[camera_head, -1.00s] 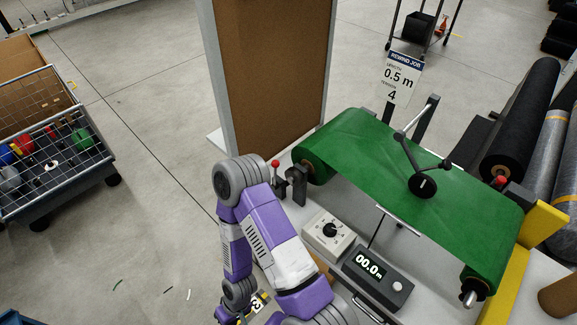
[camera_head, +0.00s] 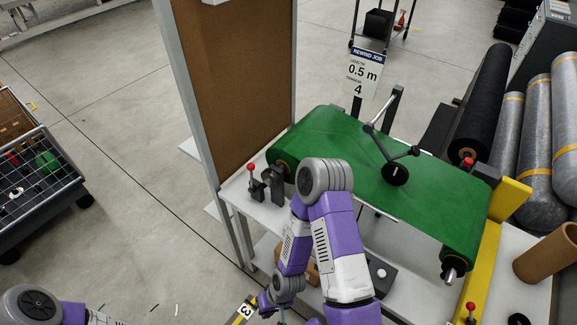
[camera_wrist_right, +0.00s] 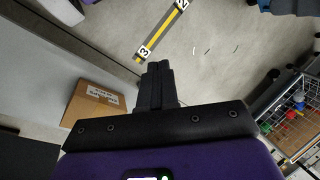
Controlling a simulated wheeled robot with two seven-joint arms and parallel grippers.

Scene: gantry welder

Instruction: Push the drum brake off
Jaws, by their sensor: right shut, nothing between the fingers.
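A lever with a red knob (camera_head: 251,170) stands upright on a dark bracket at the left end of the green roll (camera_head: 390,175). Two more red knobs show, one by the roll's right end (camera_head: 468,162) and one at the bottom right (camera_head: 471,308). I cannot tell for sure which is the drum brake; the left lever looks likely. My right gripper (camera_wrist_right: 158,85) is shut and empty in the right wrist view, above the floor. In the head view its arm reaches in front of the machine, away from the levers. My left gripper is not in view.
A cork board (camera_head: 225,90) stands behind the left lever. A cardboard box (camera_wrist_right: 95,108) lies left of the fingers in the wrist view. A wire cart (camera_head: 45,205) is at the far left. A black-handled crank (camera_head: 396,173) sits above the roll.

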